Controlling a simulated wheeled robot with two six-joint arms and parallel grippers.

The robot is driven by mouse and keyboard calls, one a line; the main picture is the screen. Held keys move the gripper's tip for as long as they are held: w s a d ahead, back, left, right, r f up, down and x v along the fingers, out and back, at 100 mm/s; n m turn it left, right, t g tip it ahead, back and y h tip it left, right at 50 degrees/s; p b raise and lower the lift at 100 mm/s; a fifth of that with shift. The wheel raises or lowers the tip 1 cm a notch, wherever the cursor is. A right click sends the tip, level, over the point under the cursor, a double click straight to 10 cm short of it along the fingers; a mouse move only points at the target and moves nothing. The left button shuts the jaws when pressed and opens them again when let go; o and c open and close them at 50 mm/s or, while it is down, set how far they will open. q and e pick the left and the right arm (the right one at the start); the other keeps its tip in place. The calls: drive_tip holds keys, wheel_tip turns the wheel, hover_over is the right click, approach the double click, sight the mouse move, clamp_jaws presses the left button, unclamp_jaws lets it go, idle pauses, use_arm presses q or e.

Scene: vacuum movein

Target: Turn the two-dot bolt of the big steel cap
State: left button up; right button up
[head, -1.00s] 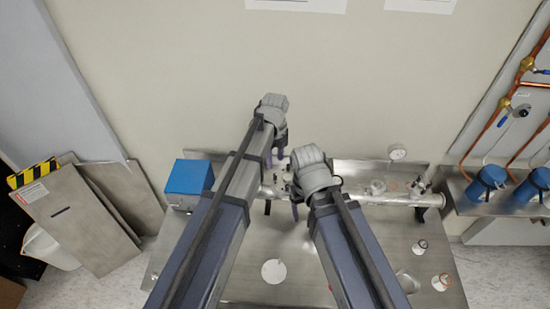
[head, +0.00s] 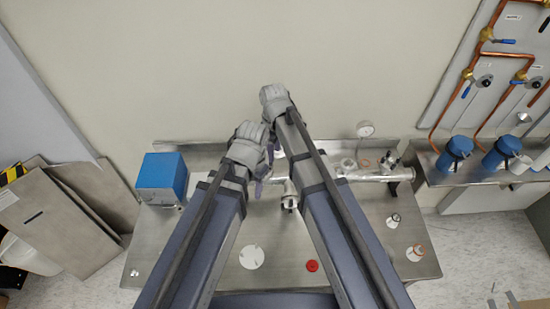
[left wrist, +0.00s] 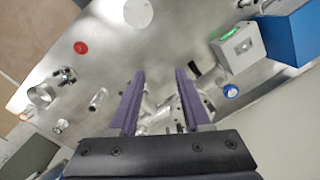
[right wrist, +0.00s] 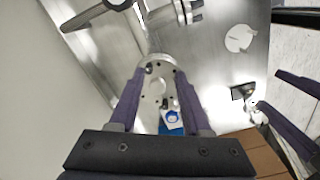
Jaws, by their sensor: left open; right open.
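A round steel flange (right wrist: 157,72) with bolt holes round its rim, probably the big steel cap, shows in the right wrist view. My right gripper (right wrist: 161,80) is open, with its fingers on either side of the flange; I cannot tell whether they touch it. No dot marks can be made out on the bolts. In the head view my right gripper is the upper one, mostly hidden behind its wrist. My left gripper (head: 264,173) is the lower one, beside the steel tube (head: 352,175). The left wrist view shows it open and empty above steel fittings (left wrist: 160,105).
A blue box (head: 161,178) stands left on the steel bench (head: 200,265). A white disc (head: 251,257) and a red cap (head: 312,266) lie at the front. Small fittings (head: 393,221) stand at the right. A gauge (head: 365,129) is at the back. The wall is close behind.

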drive_tip(key=w+n, duration=0.1)
drive_tip(key=w+a+n, duration=0.1)
drive_tip(key=shift+w+a, duration=0.1)
drive_tip(key=shift+w, duration=0.25)
use_arm(q)
drive_tip(key=s+n, duration=0.2)
drive_tip(key=shift+n, duration=0.4)
drive_tip(key=shift+f, duration=0.1)
use_arm(e)
drive_tip(key=shift+f, duration=0.1)
wheel_tip(320, 180, down, 8)
drive_tip(key=b, duration=0.8)
use_arm(q)
wheel_tip(320, 180, down, 8)
drive_tip(key=shift+r, duration=0.2)
use_arm(e)
drive_tip(key=shift+r, duration=0.2)
clamp_jaws()
